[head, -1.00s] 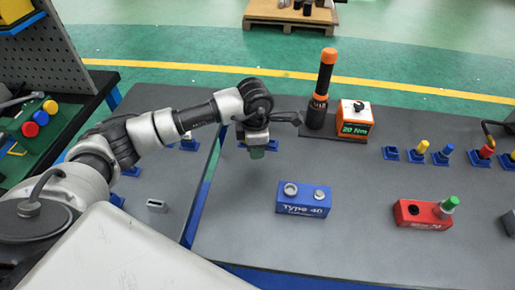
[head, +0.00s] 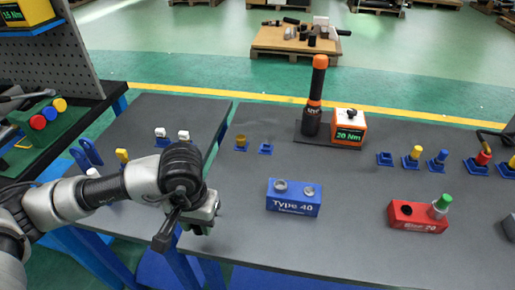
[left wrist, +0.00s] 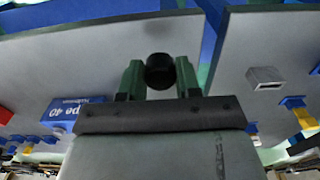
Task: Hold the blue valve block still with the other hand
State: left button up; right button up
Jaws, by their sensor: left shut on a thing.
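The blue valve block (head: 293,198), marked "Type 40", sits upright on the grey table with two round grey ports on top. It also shows, partly cut off, in the left wrist view (left wrist: 82,108). My left gripper (head: 200,229) is left of and nearer than the block, apart from it, by the table's left front corner. In the left wrist view its green fingers (left wrist: 160,78) are shut on a black round part (left wrist: 160,68). In the head view that part is hidden. My right gripper is not in view.
A red block (head: 418,216) with a green-capped piece stands to the right. A black and orange tool (head: 314,105) and an orange "20 Nm" box (head: 347,128) stand behind. Several blue holders (head: 385,159) line the back. Table around the blue block is clear.

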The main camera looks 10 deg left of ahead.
pick_arm(q)
jog(key=shift+w, duration=0.1)
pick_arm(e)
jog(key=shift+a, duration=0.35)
pick_arm(q)
jog(key=shift+d+r, duration=0.1)
jog(key=w+d+r+n+p, duration=0.3)
jog(key=w+d+p, duration=0.4)
jog(key=p, duration=0.3)
jog(key=w+d+r+n+p, duration=0.3)
jog(key=w+d+r+p, duration=0.2)
jog(key=p, duration=0.5)
jog(key=w+d, duration=0.2)
jog(key=d, duration=0.1)
jog(key=shift+d+r, duration=0.2)
jog(key=shift+r, duration=0.2)
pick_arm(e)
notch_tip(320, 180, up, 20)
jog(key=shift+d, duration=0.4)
